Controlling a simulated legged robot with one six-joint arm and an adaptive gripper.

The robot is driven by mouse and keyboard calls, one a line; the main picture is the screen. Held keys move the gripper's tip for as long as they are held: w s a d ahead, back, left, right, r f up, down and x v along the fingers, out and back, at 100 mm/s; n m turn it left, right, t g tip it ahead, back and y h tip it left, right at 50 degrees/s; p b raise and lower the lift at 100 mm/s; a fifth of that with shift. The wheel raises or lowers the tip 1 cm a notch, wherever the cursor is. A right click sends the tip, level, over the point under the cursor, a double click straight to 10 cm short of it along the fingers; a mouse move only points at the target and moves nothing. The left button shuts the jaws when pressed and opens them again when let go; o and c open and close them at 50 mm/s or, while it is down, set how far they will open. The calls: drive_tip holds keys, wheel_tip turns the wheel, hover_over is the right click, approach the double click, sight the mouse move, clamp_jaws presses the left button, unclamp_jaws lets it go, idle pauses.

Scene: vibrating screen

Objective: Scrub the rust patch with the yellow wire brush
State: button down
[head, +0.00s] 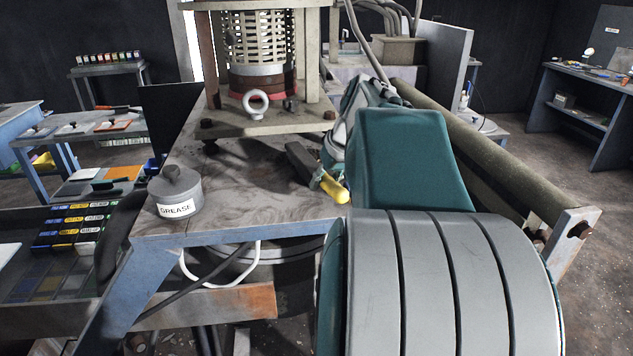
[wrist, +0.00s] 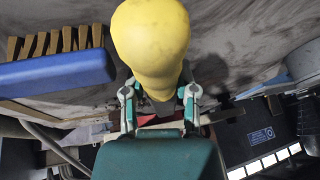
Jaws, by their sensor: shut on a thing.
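The yellow handle of the wire brush (head: 336,187) shows just left of my arm, over the near edge of the worktop. In the wrist view the rounded yellow handle (wrist: 150,40) fills the top middle, between the fingers. My gripper (wrist: 160,95) is shut on it; in the head view my arm mostly hides it. A dark block (head: 301,163) lies against the far side of the grip; I cannot tell if it is the brush head. The bristles are not clear. Orange-brown rust (head: 262,301) shows on the beam end below; I cannot tell if it is the task's patch.
A grey grease pot (head: 175,192) stands on the worktop (head: 245,205) at left. A caged machine with a ring bolt (head: 256,102) stands behind. A blue block with tan tufts (wrist: 60,70) is left in the wrist view. A long roller (head: 480,145) runs along the right.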

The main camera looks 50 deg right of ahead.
sight(266, 193)
drive_tip(key=shift+s+d+f, duration=0.1)
drive_tip(key=shift+s+d, duration=0.3)
drive_tip(key=shift+d, duration=0.1)
drive_tip(key=shift+w+a+r, duration=0.15)
drive_tip(key=shift+w+a, duration=1.45)
drive_tip(key=shift+w, duration=0.05)
drive_tip(key=shift+w+a+r, duration=0.1)
drive_tip(key=shift+w+a, duration=1.5)
drive_tip(key=shift+w, duration=0.05)
drive_tip(key=shift+w+a+f, duration=0.15)
drive_tip(key=shift+w+a, duration=0.8)
drive_tip(key=shift+r, duration=2.5)
